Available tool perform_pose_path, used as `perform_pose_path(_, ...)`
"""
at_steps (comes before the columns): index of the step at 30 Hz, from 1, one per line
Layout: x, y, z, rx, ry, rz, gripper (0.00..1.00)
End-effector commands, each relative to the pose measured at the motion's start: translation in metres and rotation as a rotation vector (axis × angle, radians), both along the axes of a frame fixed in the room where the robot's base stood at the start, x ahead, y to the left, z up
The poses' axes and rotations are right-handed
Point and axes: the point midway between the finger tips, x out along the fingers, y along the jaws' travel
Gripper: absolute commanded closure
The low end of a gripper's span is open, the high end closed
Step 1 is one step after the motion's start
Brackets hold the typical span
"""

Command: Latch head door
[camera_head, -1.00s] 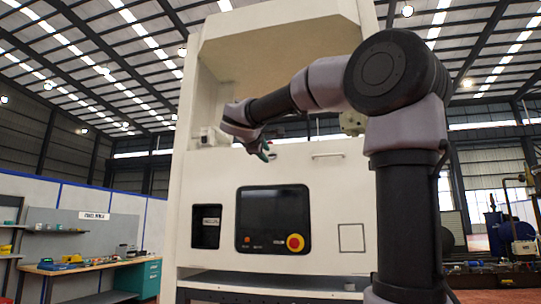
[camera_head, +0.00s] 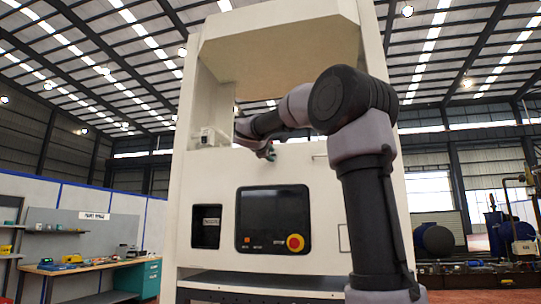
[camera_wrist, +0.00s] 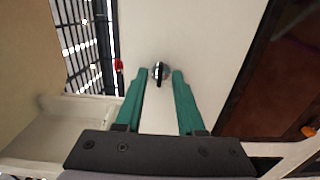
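A small latch knob (camera_wrist: 159,72), a silver disc with a black lever pointing down in the picture, sits on a plain white panel (camera_wrist: 205,35) in the wrist view. The panel may be the head door; I cannot tell whether it is shut. My gripper (camera_wrist: 159,78) is open, its two green fingers apart with the knob showing between their tips. I cannot tell the remaining depth, and no finger visibly touches the knob. In the head view my gripper (camera_head: 271,153) is small, in front of the white cabinet above its screen; the knob is not distinguishable there.
A small white fixture (camera_head: 207,138) stands left of my gripper. A workbench (camera_head: 90,266) is far left.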

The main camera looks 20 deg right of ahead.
Motion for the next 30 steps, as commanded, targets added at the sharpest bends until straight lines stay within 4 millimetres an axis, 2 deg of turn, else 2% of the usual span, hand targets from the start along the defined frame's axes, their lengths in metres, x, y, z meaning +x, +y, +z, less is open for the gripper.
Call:
perform_pose_path(6,0.0003,-0.0003,0.0000,0.000,0.000,0.000,0.62)
perform_pose_path(8,0.0002,-0.0002,0.0000,0.000,0.000,0.000,0.81)
perform_pose_path(9,0.0002,-0.0002,-0.0001,0.000,0.000,0.000,0.96)
perform_pose_path(10,0.0002,-0.0001,-0.0001,0.000,0.000,0.000,1.00)
perform_pose_path(22,0.0001,-0.0001,-0.0003,0.027,-0.020,0.000,1.00)
perform_pose_path(30,0.0001,-0.0001,-0.0004,0.146,-0.113,0.000,1.00)
